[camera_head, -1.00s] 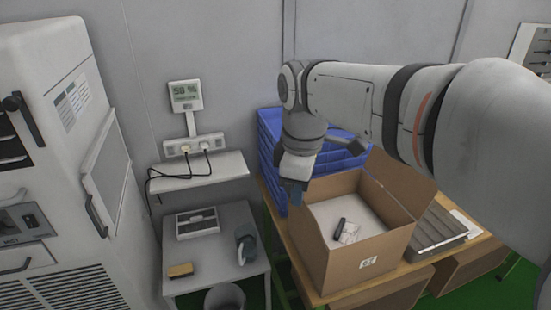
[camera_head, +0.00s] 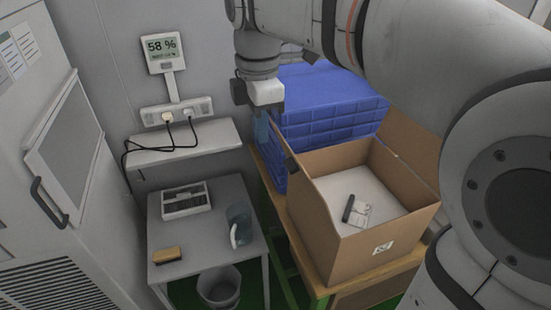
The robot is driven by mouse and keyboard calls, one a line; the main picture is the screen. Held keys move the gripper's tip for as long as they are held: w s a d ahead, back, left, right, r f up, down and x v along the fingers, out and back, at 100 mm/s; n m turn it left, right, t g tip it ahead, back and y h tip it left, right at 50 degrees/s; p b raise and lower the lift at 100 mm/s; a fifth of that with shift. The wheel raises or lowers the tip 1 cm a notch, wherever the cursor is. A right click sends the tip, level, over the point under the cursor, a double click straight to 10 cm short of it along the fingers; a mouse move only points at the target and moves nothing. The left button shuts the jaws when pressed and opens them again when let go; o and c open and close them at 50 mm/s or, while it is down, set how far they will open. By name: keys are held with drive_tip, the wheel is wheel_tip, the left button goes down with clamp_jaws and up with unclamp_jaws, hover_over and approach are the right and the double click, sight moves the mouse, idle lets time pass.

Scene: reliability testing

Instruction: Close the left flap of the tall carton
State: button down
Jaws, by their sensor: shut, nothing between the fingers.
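The brown carton (camera_head: 375,250) stands open on the wooden table. Its left flap (camera_head: 283,143) shows as a narrow strip, standing up and leaning outward from the carton's left edge. Another flap (camera_head: 412,142) stands raised at the back right. Inside lie a white sheet or packing, a dark stick-like item (camera_head: 348,208) and small pale pieces. My gripper (camera_head: 262,128) points down just left of the upper end of the left flap, with its fingers shut and empty. I cannot tell whether it touches the flap.
Blue crates (camera_head: 325,110) are stacked behind the carton. A wall shelf (camera_head: 190,149) and a bin (camera_head: 219,286) are nearby.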

wheel_tip(320, 180, down, 12)
drive_tip(key=w, duration=0.1)
drive_tip(key=d, duration=0.1)
drive_tip(key=d+r, duration=0.1)
drive_tip(key=w+d, duration=0.1)
drive_tip(key=shift+d+r, duration=0.3)
drive_tip(key=shift+d, duration=0.05)
